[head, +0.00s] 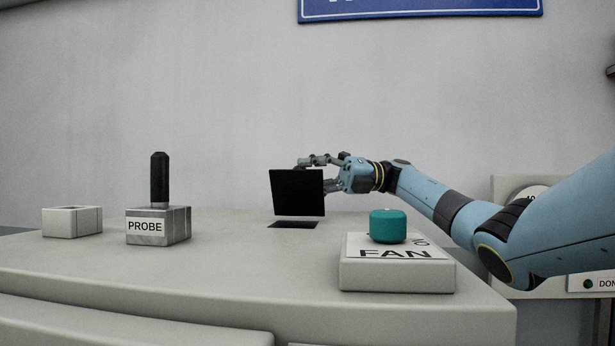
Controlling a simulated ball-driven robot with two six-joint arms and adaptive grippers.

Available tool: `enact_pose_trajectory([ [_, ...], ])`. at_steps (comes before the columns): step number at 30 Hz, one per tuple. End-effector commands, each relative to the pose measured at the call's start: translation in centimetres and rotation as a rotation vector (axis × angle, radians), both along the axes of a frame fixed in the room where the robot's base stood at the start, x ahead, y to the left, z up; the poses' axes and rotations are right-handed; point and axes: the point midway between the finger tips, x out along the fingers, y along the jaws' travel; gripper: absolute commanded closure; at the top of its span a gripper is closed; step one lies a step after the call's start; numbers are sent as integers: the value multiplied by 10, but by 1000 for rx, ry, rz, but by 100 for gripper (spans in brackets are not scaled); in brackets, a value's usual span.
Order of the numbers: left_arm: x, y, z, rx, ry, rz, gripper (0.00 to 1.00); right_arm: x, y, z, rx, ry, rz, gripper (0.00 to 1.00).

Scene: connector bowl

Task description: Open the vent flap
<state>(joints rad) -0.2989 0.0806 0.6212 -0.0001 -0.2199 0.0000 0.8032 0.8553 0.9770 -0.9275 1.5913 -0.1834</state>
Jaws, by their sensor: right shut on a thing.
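The vent flap (297,193) is a dark square panel standing nearly upright, leaning slightly, above a dark rectangular opening (293,224) in the pale counter top. My right gripper (322,173) reaches in from the right and is shut on the flap at its upper right edge. The flap hides part of the fingers. My left gripper is not in view.
A teal knob (388,226) sits on a white block labelled FAN (397,275) at the front right, below my right arm. A black probe (160,178) stands in a block labelled PROBE (158,226). A small white socket block (72,222) is at the left.

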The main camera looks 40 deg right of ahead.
Motion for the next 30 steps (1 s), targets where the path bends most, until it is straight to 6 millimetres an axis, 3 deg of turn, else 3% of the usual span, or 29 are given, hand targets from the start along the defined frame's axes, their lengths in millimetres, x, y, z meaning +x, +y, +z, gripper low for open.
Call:
enact_pose_trajectory([
  [7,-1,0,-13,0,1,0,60,7,-9,-5,126,99,-2,100],
  [30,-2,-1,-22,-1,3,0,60,12,-15,-9,115,99,-4,100],
])
